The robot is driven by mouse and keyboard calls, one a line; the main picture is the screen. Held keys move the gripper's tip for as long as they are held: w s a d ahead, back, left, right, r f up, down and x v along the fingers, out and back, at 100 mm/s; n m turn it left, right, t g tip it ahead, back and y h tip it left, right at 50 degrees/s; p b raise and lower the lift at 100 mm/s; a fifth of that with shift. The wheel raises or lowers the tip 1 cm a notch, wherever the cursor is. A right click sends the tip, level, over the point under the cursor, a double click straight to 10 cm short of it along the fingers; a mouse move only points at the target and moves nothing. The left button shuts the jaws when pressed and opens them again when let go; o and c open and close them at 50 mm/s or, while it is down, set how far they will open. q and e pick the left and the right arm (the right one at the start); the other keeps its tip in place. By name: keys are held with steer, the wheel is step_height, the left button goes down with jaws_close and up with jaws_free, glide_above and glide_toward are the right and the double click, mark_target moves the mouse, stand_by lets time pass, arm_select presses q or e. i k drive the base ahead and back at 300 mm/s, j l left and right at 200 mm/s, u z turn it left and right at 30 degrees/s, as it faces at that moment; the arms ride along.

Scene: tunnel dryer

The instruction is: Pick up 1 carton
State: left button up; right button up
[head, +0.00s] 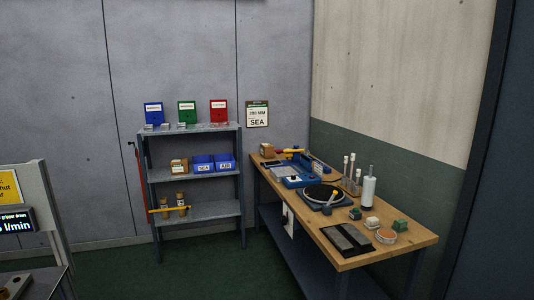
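Two small brown boxes that look like cartons are in the head view. One carton-like box (267,150) stands at the far left corner of the wooden workbench (405,247). Another brown box with a pale label (179,166) sits on the middle shelf of the grey-blue rack (205,174), left of the blue bins. Both are small and far off, and I cannot tell which is the task's carton. Neither of my grippers shows in this view.
Blue bins (202,164) sit on the rack, with brown jars (181,203) below. The bench holds a blue device (299,178), a round black plate (321,194), a white bottle (368,190) and dark trays (347,238). Green floor (180,265) is open in front; a display panel (17,220) stands left.

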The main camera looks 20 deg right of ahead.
mark_target(267, 150)
steer(key=i, duration=1)
steer(key=i+z, duration=0.1)
steer(key=i, duration=0.9)
steer(key=i+j, duration=0.15)
steer(key=i, duration=0.85)
steer(key=i+z, duration=0.8)
steer(key=i+j+z, duration=0.25)
steer(key=z, duration=0.15)
steer(key=i+j, duration=0.05)
steer(key=i, duration=0.05)
